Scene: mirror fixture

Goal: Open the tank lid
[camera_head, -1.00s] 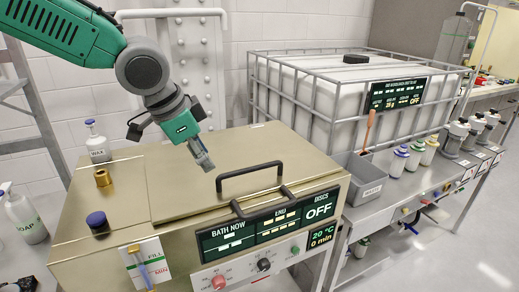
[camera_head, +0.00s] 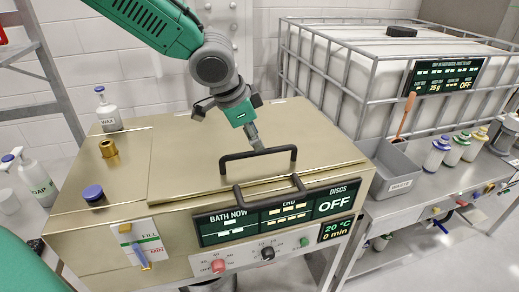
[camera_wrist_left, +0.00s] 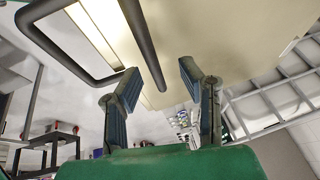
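The tank (camera_head: 120,255) is a brass-coloured box with a flat lid (camera_head: 200,150), which lies shut on top. A black lid handle (camera_head: 240,156) stands near the lid's front edge. A second black bar (camera_head: 270,196) runs along the front panel. My left gripper (camera_head: 256,146) points down at the lid handle, just behind its top bar. In the left wrist view its fingers (camera_wrist_left: 160,80) are apart, and a black bar (camera_wrist_left: 146,45) reaches into the space between them in the picture. I cannot tell whether they touch it. My right gripper does not show.
A blue-capped filler (camera_head: 93,193) and a brass fitting (camera_head: 108,148) stand on the tank's left top, with a wax bottle (camera_head: 108,112) behind. A caged white container (camera_head: 380,70) stands at the back right, above a grey waste bin (camera_head: 395,175).

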